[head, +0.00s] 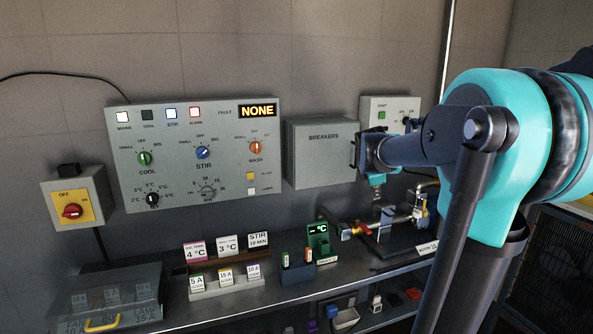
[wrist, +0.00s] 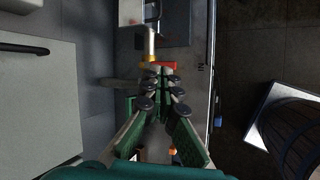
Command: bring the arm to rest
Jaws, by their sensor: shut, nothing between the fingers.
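My arm reaches in from the right of the head view, its teal and dark links held in front of the wall. My gripper (wrist: 161,78) shows in the wrist view with its green-padded fingers close together and nothing between them. In the head view only a small part of it shows (head: 376,180), below the wrist and in front of the right end of the breaker box. The rest of it is hard to make out there.
A control panel (head: 194,152) and a grey breakers box (head: 320,152) are on the wall. A red-handled valve with pipes (head: 352,231) stands on the shelf below my gripper. Label cards (head: 226,245) and a green thermometer (head: 318,238) are further left. A red rotary switch (head: 73,211) is far left.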

